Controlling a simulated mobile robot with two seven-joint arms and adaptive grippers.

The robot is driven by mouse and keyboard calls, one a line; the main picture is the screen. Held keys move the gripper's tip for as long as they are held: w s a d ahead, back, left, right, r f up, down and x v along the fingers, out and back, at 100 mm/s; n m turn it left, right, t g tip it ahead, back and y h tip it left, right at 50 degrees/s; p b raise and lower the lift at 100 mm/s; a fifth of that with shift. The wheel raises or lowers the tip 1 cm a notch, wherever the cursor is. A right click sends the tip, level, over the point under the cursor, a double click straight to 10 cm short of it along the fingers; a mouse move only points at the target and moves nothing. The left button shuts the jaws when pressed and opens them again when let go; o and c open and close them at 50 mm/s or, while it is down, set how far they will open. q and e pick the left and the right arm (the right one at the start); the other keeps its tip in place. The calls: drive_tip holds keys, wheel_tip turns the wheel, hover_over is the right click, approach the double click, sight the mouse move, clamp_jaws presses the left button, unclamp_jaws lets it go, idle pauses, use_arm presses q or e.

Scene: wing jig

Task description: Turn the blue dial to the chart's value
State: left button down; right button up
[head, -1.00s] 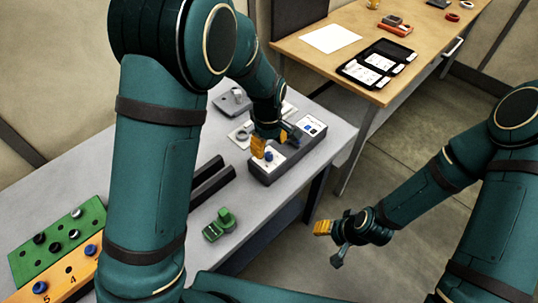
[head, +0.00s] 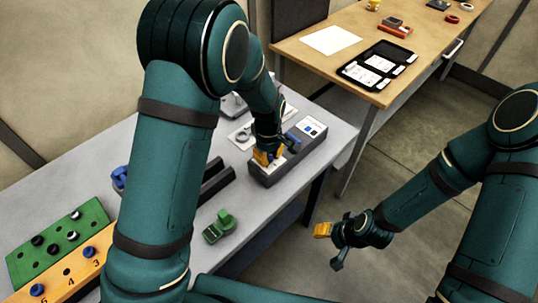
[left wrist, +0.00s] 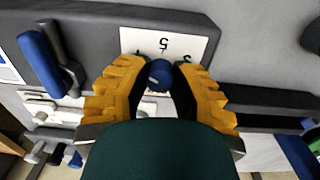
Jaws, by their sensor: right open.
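The blue dial (left wrist: 160,75) stands on a grey box (head: 262,176) at the near edge of the grey table, beside a white card (left wrist: 165,43) marked with a 5 and other digits partly covered. My left gripper (head: 268,156) points down over the box. In the left wrist view its yellow fingers (left wrist: 161,78) are on both sides of the dial, apparently touching it. The dial's pointer reading is hidden. My right gripper (head: 336,245) is open and empty over the floor. No chart can be read; a small card with blue marks (head: 312,127) lies on the box.
A blue-handled lever (left wrist: 42,62) is beside the dial. A green block (head: 219,227), black rails (head: 216,183) and green and orange peg boards (head: 62,242) are on the grey table. A wooden table (head: 420,50) behind holds a white sheet (head: 331,40) and a black case (head: 378,65).

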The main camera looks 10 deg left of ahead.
sight(268, 155)
use_arm(q)
drive_tip(key=shift+m, duration=0.3)
drive_tip(key=m, duration=0.4)
drive_tip(key=shift+m, duration=0.3)
drive_tip(key=m, duration=0.6)
drive_tip(key=shift+b, duration=0.3)
drive_tip(key=shift+m, duration=0.4)
drive_tip(key=c, duration=0.7)
unclamp_jaws()
drive_tip(key=shift+c, duration=0.2)
wheel_tip(268, 155, up, 12)
drive_tip(key=shift+a, duration=0.15)
